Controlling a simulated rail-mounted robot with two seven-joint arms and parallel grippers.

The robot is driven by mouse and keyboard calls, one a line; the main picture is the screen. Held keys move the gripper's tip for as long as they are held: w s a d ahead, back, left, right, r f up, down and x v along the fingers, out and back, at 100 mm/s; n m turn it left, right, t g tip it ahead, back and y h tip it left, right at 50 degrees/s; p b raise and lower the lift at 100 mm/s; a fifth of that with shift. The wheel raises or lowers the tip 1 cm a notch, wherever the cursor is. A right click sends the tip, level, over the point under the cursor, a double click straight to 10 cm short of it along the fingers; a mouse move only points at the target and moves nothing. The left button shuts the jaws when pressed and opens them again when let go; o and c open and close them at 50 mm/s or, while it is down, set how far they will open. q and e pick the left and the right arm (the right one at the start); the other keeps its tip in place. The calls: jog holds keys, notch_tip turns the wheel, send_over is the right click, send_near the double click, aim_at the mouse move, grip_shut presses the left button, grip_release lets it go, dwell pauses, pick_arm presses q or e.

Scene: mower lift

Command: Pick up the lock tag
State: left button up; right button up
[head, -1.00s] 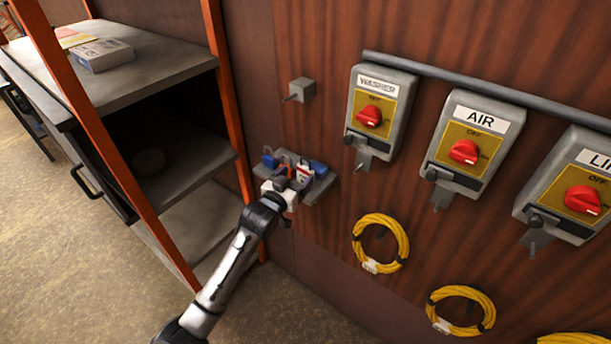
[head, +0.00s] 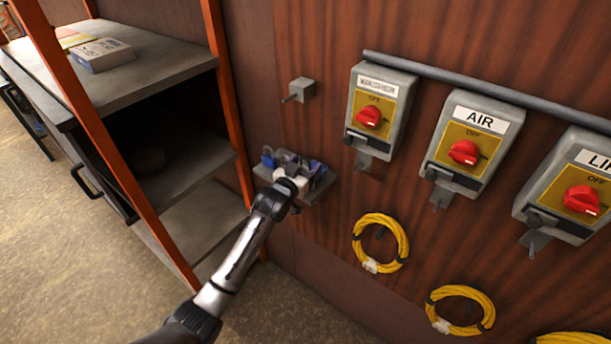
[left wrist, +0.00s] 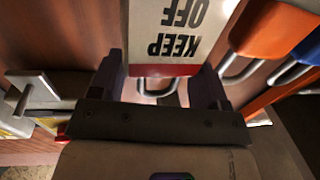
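The lock tag (left wrist: 168,35) is a white card with a red strip and "KEEP OFF" lettering, upside down in the left wrist view. A metal loop shows just past its red edge. My left gripper (left wrist: 160,88) is open, one finger toward each side of the tag's red end; I cannot tell whether they touch it. In the head view my left gripper (head: 292,182) is at the small wall shelf (head: 318,190) and hides most of the tag. My right gripper is not in view.
An orange padlock (left wrist: 272,30) and a blue padlock (left wrist: 308,50) sit close beside the tag. Switch boxes, including the AIR box (head: 468,145), line the wall to the right. A yellow coiled cable (head: 381,243) hangs below. An orange post (head: 228,100) stands left of the shelf.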

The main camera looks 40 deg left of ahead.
pick_arm(q)
jog(key=shift+c, duration=1.3)
notch_tip(320, 180, up, 9)
jog(key=shift+r, duration=0.55)
